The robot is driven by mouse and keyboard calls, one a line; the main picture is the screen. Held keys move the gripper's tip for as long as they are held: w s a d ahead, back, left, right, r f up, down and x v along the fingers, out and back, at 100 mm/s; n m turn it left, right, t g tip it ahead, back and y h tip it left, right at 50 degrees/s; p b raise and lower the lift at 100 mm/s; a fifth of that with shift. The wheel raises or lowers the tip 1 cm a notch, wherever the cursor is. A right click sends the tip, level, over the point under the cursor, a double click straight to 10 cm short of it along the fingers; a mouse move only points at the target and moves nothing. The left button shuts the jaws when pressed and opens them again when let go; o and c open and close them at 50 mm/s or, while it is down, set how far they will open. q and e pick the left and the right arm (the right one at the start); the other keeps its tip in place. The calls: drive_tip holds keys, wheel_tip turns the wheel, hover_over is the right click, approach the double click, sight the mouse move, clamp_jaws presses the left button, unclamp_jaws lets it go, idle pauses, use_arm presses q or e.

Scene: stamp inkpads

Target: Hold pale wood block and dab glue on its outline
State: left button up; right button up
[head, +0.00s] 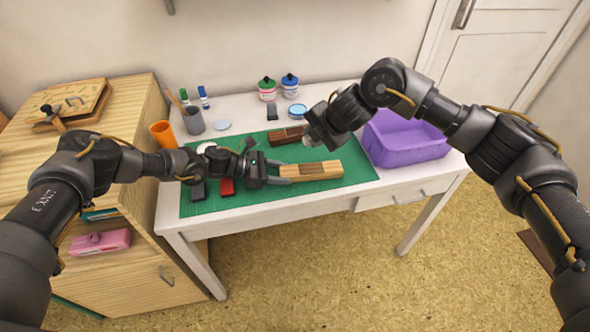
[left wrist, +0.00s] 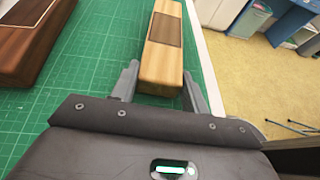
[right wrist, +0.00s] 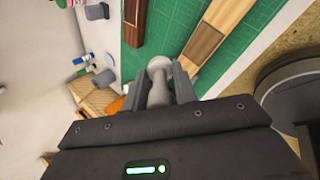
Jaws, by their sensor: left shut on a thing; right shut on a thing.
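The pale wood block (head: 330,168) lies on the green cutting mat, with a darker brown rectangle on its top. My left gripper (head: 284,172) is shut on its left end; the left wrist view shows a finger on each side of the block (left wrist: 158,65). My right gripper (right wrist: 160,78) is shut on a whitish-grey tool with a round end (right wrist: 157,63), probably the glue applicator. In the head view this tool (head: 309,140) is above the mat, behind the pale block and apart from it. Its tip is partly hidden.
A dark wood block (head: 285,136) lies behind on the mat (head: 228,208). A purple bin (head: 408,148) stands at right. Red and dark pads lie by my left gripper. Jars (head: 267,90), a grey cup (head: 194,121) and an orange cup (head: 162,133) stand at the back and left.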

drive_tip(key=d+r+m, duration=0.4)
drive_tip(key=m, duration=0.3)
drive_tip(key=shift+m+g, duration=0.4)
drive_tip(key=shift+m, duration=0.5)
drive_tip(key=shift+s+a+f, duration=0.15)
drive_tip(key=shift+f, duration=1.2)
drive_tip(key=shift+s+a+f, duration=0.1)
drive_tip(key=shift+f, duration=1.2)
drive_tip(key=shift+r, duration=0.2)
